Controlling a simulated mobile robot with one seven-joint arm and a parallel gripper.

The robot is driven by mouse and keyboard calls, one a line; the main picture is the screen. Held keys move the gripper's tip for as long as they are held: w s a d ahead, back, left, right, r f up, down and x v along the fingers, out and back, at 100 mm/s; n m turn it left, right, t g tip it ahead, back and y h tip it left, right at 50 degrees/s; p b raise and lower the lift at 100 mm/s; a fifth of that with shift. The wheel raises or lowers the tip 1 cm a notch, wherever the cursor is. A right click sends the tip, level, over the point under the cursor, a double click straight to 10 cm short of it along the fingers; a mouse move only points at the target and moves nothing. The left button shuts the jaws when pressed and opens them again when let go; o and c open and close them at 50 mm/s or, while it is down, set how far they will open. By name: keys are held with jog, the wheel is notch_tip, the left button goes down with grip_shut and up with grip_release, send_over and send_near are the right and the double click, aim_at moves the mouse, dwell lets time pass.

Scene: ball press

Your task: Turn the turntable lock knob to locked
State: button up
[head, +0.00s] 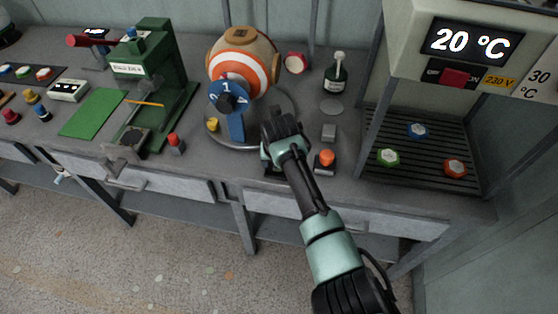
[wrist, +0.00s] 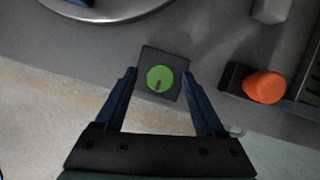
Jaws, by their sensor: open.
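In the wrist view a round green knob (wrist: 159,77) with a short dark mark sits on a dark square base (wrist: 174,58). The mark points toward the bottom of the picture, slightly left. No lettering is readable on it. My gripper (wrist: 160,74) is open, with one blue finger on each side of the knob and visible gaps to both. I cannot tell its height above the knob. In the head view my gripper (head: 277,160) hides the knob at the bench front. The grey turntable (head: 220,138) carries an orange-and-white ball (head: 243,64) just behind, to the left.
An orange button (head: 326,157) on a dark base stands close right of the knob; it also shows in the wrist view (wrist: 265,86). A blue bracket (head: 236,126) stands at the turntable. A green press (head: 160,70) is left, a shelf unit (head: 420,180) right.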

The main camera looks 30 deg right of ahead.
grip_shut()
dwell(0.3)
dwell(0.3)
jog(key=m, duration=0.2)
jog(key=m+g+h, duration=0.1)
jog(key=m, duration=0.1)
jog(key=shift+w+a+m+h, duration=0.1)
jog(key=shift+w+m+h, duration=0.05)
jog(key=shift+m+h, duration=0.2)
jog(key=shift+m+g+h+b, duration=0.35)
jog(key=shift+m+g+b, duration=0.3)
jog(key=shift+m, duration=1.4)
jog(key=shift+r, duration=0.1)
grip_release()
